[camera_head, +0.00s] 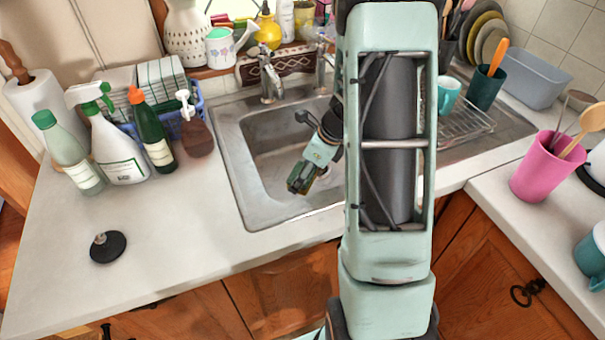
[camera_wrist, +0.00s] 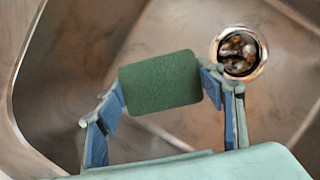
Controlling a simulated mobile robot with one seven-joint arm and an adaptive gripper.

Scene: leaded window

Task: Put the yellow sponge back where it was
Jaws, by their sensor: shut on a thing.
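My gripper (camera_head: 301,180) hangs inside the left part of the steel sink basin (camera_head: 254,160), pointing down and to the left. In the wrist view, my gripper (camera_wrist: 165,92) is shut on a dark green block (camera_wrist: 160,82), one finger on each of its left and right sides. The block's face towards the camera is green; I see no yellow on it, so I cannot tell from this face whether it is the yellow sponge. In the head view it is small and dark between the fingers. The sink floor and drain (camera_wrist: 239,52) lie beneath it.
A green-topped bottle (camera_head: 68,155), a spray bottle (camera_head: 113,145) and a dark green bottle (camera_head: 152,132) stand left of the sink. The faucet (camera_head: 268,80) is behind it. A black stopper (camera_head: 107,247) lies on the counter (camera_head: 165,225), whose front left is mostly clear.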

